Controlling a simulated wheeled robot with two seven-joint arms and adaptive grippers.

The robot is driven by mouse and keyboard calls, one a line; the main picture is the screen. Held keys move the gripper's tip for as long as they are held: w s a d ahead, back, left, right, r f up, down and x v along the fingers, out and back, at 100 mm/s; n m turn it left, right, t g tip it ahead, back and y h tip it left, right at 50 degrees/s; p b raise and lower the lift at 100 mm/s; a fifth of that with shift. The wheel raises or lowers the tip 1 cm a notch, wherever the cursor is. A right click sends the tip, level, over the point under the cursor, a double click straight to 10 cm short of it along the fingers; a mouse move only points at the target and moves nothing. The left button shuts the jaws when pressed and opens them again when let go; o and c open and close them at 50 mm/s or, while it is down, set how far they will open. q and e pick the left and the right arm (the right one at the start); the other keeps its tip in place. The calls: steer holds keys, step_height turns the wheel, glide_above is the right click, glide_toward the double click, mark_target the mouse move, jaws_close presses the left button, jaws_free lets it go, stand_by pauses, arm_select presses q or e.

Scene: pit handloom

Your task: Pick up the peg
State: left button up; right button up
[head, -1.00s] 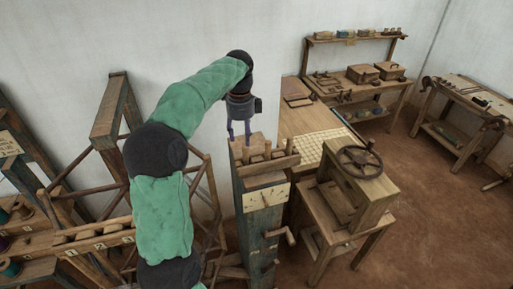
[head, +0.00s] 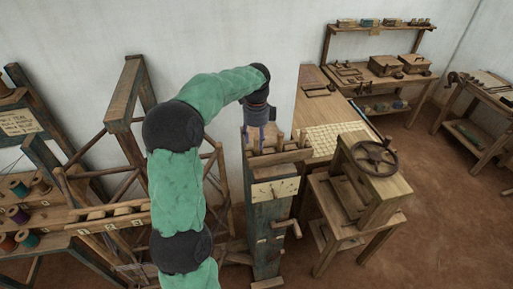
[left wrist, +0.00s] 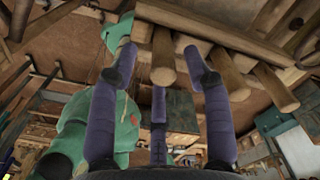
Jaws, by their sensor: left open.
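Several upright wooden pegs (head: 280,143) stand in a row in a wooden holder on top of a dark blue-grey post (head: 266,225). My left gripper (head: 262,144) is open, with its purple fingers pointing down at the left end of this row. In the left wrist view, the round end of one peg (left wrist: 163,74) lies between the spread fingers of my left gripper (left wrist: 160,72), with nothing clasped. More pegs (left wrist: 228,78) show just to the right, outside the fingers. Contact with the peg cannot be told. My right gripper is not in view.
A small wooden stand with a dark wheel (head: 374,157) is close to the right of the post. A table with a pale grid board (head: 330,140) lies behind. A rack with colored spools (head: 20,188) is at the left. Brown floor is free at the lower right.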

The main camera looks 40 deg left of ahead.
arm_select(q)
steer(key=shift+w+f, duration=0.25)
steer(key=shift+f, duration=0.75)
steer(key=shift+c, duration=0.3)
jaws_close()
steer(key=shift+s+r, duration=0.1)
